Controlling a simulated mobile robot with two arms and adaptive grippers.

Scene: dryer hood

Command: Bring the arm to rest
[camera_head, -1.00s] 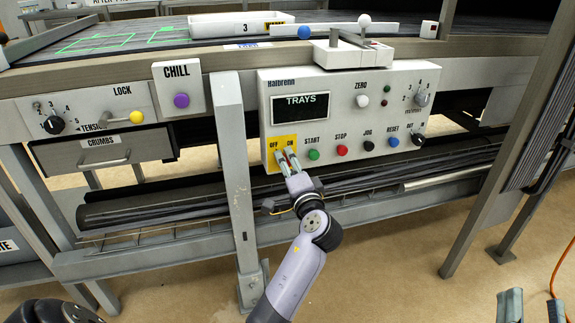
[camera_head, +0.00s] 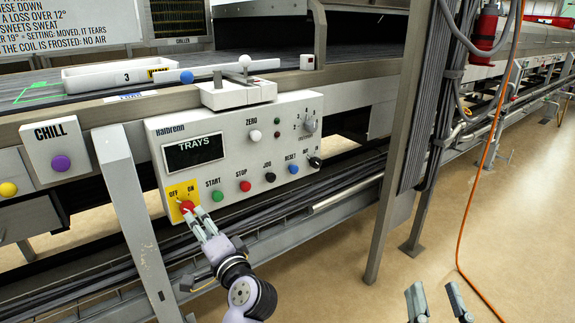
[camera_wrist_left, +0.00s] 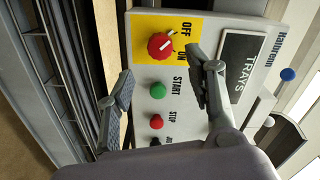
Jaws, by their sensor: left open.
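My left gripper (camera_head: 200,224) is open and empty in front of the Halbrenn control panel (camera_head: 222,170). Its fingertips are just below the red rotary knob (camera_head: 187,207) on the yellow OFF/ON plate in the head view. In the left wrist view, the two fingers (camera_wrist_left: 158,82) are spread apart, with the red knob (camera_wrist_left: 160,45) beyond the tips and clear of them. A white line marks the knob; its exact setting is hard to read. My right gripper (camera_head: 435,297) shows at the bottom right, its fingers apart over the floor, with nothing between them.
The panel has a TRAYS display (camera_head: 194,151), a green START button (camera_head: 218,195) and a red STOP button (camera_head: 245,186). A CHILL box (camera_head: 60,150) and a grey leg (camera_head: 137,220) stand left. An orange cable (camera_head: 470,220) hangs right; floor there is open.

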